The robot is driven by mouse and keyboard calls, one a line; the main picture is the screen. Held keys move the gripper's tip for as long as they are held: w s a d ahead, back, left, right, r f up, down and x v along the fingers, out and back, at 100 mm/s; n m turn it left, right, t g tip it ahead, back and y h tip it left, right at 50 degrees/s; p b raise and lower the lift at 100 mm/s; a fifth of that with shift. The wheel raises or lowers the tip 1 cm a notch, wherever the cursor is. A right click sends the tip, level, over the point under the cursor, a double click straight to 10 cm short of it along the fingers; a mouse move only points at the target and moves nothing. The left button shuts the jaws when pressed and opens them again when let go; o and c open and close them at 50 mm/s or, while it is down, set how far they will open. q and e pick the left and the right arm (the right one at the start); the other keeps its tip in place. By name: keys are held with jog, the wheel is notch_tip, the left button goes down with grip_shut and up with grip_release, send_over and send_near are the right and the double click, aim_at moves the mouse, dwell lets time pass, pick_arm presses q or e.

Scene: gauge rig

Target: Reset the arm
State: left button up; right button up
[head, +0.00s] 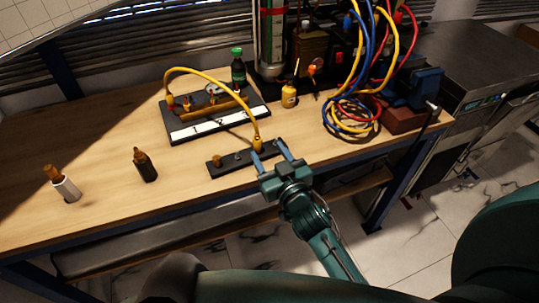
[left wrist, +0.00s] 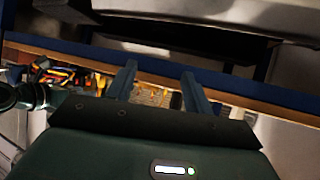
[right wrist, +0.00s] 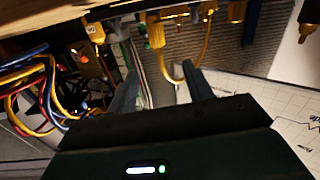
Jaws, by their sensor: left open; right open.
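My right gripper (head: 270,150) is open beside the right end of a black strip with brass fittings (head: 232,166), close to the yellow hose's end fitting (head: 258,145). I cannot tell if it touches. The yellow hose (head: 215,78) arches from that fitting to the black gauge board (head: 182,132). The right wrist view shows open, empty fingers (right wrist: 160,60) and a hanging yellow hose (right wrist: 190,75). My left gripper (left wrist: 157,72) is open and empty in the left wrist view, facing the bench edge; it is not seen in the head view.
A brown bottle (head: 145,165) and a white-and-orange cylinder (head: 64,184) stand on the wooden bench (head: 105,190). A green-capped bottle (head: 238,68), a yellow bottle (head: 289,94), coiled hoses (head: 350,115) and a blue vise (head: 413,87) are farther back. The bench's left is mostly clear.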

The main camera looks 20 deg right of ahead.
pick_arm(q)
jog(key=shift+w, duration=0.1)
pick_arm(e)
jog(key=shift+w, duration=0.1)
pick_arm(q)
jog(key=p, duration=0.1)
jog(key=a+p, duration=0.1)
jog(key=p, duration=0.1)
jog(key=shift+s+a+r+g+y+p, duration=0.2)
jog(key=shift+r+g+y+p, duration=0.1)
jog(key=shift+r, duration=0.1)
pick_arm(e)
jog(key=s+f+g, duration=0.3)
jog(key=s+f, duration=0.1)
jog(key=s, duration=0.5)
jog(key=s+f+n+g+y, duration=0.1)
jog(key=s+f+g, duration=0.3)
jog(key=s, duration=0.6)
jog(key=shift+s+a+f, duration=0.2)
jog(key=shift+a+f, duration=0.2)
jog(key=shift+f, duration=0.1)
